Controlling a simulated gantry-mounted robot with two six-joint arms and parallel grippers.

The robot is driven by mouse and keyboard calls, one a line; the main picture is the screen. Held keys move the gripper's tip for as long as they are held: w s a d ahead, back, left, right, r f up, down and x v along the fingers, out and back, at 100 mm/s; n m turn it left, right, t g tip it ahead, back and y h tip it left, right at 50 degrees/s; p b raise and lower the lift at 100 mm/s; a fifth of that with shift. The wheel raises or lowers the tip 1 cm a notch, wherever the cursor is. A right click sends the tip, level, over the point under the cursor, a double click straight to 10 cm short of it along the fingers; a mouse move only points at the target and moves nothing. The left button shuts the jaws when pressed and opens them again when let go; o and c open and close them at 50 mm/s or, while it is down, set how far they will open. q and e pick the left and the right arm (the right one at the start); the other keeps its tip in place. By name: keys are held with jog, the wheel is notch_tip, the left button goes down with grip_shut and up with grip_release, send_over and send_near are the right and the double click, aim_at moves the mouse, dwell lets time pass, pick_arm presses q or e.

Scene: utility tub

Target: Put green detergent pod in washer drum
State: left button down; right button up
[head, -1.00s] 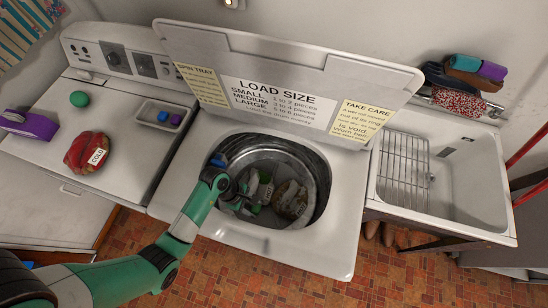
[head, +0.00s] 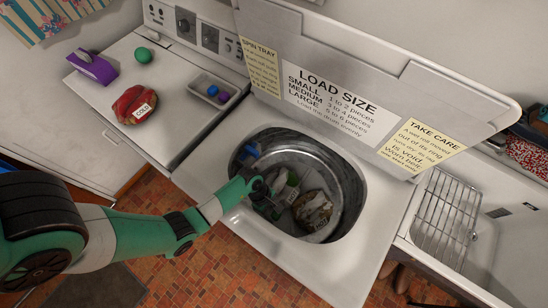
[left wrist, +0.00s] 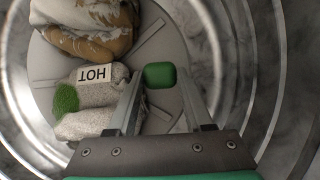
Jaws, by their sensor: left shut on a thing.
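The green detergent pod (left wrist: 160,75) is a small rounded block between my left fingertips in the left wrist view. My left gripper (left wrist: 157,80) is shut on it. In the head view my left gripper (head: 268,203) reaches down inside the open washer drum (head: 346,180), and the pod cannot be made out there. The metal drum wall (left wrist: 265,60) surrounds the gripper in the left wrist view. My right gripper is not in view.
In the drum lie a cloth labelled HOT (left wrist: 100,95) with a green patch and a brown-white cloth (left wrist: 90,25). The washer lid (head: 385,75) stands open. A tray (head: 222,80) with blue and purple pods, a red COLD bundle (head: 133,106) and a green ball (head: 142,55) sit left.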

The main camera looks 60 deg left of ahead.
pick_arm(q)
jog(key=shift+f+b, duration=0.35)
jog(key=shift+f, duration=0.2)
jog(key=shift+c, duration=1.5)
grip_release()
jog(key=shift+r, duration=0.3)
jog(key=p+v, duration=0.6)
jog(key=v, duration=0.6)
jog(key=shift+r, duration=0.3)
